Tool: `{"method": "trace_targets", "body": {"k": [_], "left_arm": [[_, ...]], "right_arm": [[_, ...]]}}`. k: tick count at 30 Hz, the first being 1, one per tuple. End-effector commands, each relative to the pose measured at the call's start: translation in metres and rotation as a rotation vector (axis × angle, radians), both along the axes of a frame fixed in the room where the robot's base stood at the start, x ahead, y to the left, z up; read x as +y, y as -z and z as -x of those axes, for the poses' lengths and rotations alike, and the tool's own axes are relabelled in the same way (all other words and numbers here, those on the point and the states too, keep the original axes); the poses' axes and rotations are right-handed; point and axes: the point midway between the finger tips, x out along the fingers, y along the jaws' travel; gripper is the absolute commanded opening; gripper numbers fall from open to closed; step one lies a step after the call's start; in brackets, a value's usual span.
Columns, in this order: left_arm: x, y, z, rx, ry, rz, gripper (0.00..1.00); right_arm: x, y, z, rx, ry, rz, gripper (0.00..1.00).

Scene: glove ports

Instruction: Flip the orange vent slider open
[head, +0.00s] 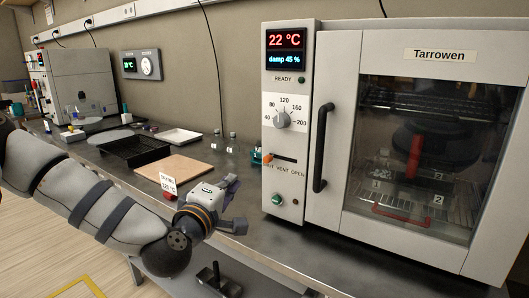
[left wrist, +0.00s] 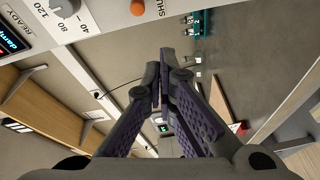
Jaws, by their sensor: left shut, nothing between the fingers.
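The orange vent slider (head: 267,158) sits at the left end of its slot on the oven's front panel, at the SHUT side of the label. In the left wrist view its orange knob (left wrist: 137,8) shows at the top edge, beside the partly cut-off SHUT lettering. My left gripper (head: 236,204) is in front of the bench, lower and to the left of the slider, and apart from it. In the left wrist view its fingers (left wrist: 164,58) come together with nothing between them. My right gripper is not in view.
The oven's dial (head: 283,118) is above the slider, and its black door handle (head: 322,148) stands out to the right. A wooden board (head: 174,170), a black tray (head: 134,149) and a white tray (head: 178,136) lie on the bench to the left.

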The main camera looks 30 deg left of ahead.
Motion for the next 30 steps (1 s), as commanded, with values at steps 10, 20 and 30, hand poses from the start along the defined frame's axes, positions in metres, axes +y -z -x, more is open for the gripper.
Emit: {"method": "trace_targets", "body": {"k": [10,20,30], "left_arm": [[0.018,-0.026,0.001,-0.09,-0.055,0.051,0.0],[0.025,-0.024,-0.027,-0.084,-0.053,0.048,0.0],[0.046,-0.025,-0.098,-0.081,-0.053,0.046,0.0]], "right_arm": [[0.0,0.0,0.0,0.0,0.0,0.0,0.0],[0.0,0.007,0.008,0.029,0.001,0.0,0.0],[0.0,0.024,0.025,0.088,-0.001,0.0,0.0]]}}
